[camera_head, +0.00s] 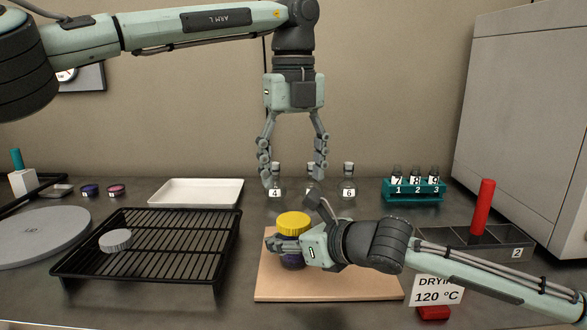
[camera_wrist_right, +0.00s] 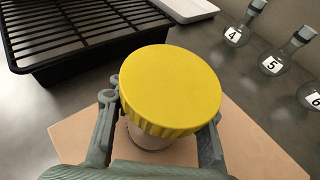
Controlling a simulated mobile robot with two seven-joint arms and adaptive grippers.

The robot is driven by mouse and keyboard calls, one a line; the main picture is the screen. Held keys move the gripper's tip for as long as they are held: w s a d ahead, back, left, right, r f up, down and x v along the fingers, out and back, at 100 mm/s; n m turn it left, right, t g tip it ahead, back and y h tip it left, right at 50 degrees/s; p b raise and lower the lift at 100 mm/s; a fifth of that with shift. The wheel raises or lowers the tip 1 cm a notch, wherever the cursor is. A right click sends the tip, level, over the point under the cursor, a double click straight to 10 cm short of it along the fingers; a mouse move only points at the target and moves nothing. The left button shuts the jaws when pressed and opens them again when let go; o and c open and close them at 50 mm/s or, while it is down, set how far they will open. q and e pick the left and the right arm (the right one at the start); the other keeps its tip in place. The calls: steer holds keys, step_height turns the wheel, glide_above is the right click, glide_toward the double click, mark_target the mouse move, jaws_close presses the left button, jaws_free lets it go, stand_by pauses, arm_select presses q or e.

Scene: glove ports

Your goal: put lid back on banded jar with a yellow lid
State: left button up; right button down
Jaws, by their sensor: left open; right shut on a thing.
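The banded jar (camera_head: 292,262) stands on the tan board, with dark purple showing above and below my right gripper's fingers. Its yellow ridged lid (camera_head: 293,220) rests on top; I cannot tell whether it is tightened. In the right wrist view the yellow lid (camera_wrist_right: 171,88) covers most of the jar (camera_wrist_right: 148,138), whose pale side shows below the rim. My right gripper (camera_head: 284,245) is shut on the jar's body, a finger on either side below the lid. My left gripper (camera_head: 293,182) is open and empty, pointing down above the lid, well apart from it.
A grey-white ridged cap (camera_head: 115,240) lies on the black rack (camera_head: 185,255) at left. A white tray (camera_head: 196,192) and numbered flasks (camera_head: 348,185) stand behind. A teal vial rack (camera_head: 414,192), grey box with a red post (camera_head: 484,208) and drying sign (camera_head: 437,290) are at right.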

mark_target(294, 220)
arm_select(q)
steer(key=shift+f, duration=4)
steer(key=shift+c, duration=0.3)
steer(key=c, duration=1.1)
steer(key=m, duration=0.5)
steer(key=shift+m, duration=0.3)
steer(key=shift+c, duration=0.3)
steer(key=m, duration=0.4)
steer(key=o, duration=1.3)
